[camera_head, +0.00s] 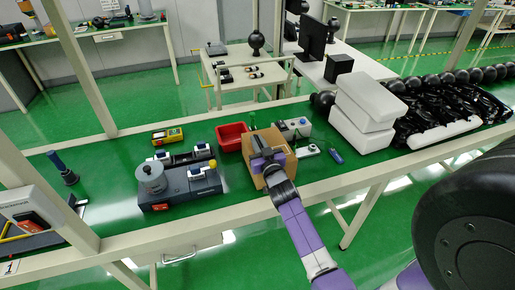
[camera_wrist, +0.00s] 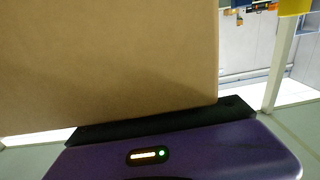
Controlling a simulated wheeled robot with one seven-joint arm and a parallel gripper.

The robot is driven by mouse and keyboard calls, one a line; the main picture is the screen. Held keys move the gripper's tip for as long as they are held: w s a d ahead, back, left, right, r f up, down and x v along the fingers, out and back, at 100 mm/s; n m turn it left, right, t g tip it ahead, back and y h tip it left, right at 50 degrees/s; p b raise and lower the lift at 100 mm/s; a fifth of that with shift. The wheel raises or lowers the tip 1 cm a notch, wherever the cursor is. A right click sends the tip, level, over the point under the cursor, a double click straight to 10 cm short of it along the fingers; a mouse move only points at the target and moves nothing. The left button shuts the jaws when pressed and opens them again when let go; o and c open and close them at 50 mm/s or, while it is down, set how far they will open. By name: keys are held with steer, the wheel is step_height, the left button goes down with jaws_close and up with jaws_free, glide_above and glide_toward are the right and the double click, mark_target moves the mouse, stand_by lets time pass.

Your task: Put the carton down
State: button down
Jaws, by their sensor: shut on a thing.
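The carton (camera_head: 284,151) is a brown box over the green workbench (camera_head: 341,175), near its front edge. My gripper (camera_head: 267,160) is shut on the carton at its near side, with the purple arm reaching in from the lower right. In the wrist view the carton (camera_wrist: 105,60) fills the upper left, upright and close against the dark edge of my gripper. The fingertips are largely hidden by the carton and wrist. I cannot tell whether the carton's underside touches the bench.
A red bin (camera_head: 231,136) stands just left of the carton. A grey device (camera_head: 180,186) sits further left. A grey-white instrument (camera_head: 295,128), a blue screwdriver (camera_head: 335,155) and white boxes (camera_head: 363,107) lie to the right. Bare green bench shows in front of the screwdriver.

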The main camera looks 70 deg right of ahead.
steer(key=shift+f, duration=0.35)
steer(key=shift+f, duration=0.15)
steer(key=c, duration=1.8)
jaws_free()
steer(key=shift+f, duration=0.15)
steer(key=o, duration=0.3)
steer(key=shift+o, duration=0.2)
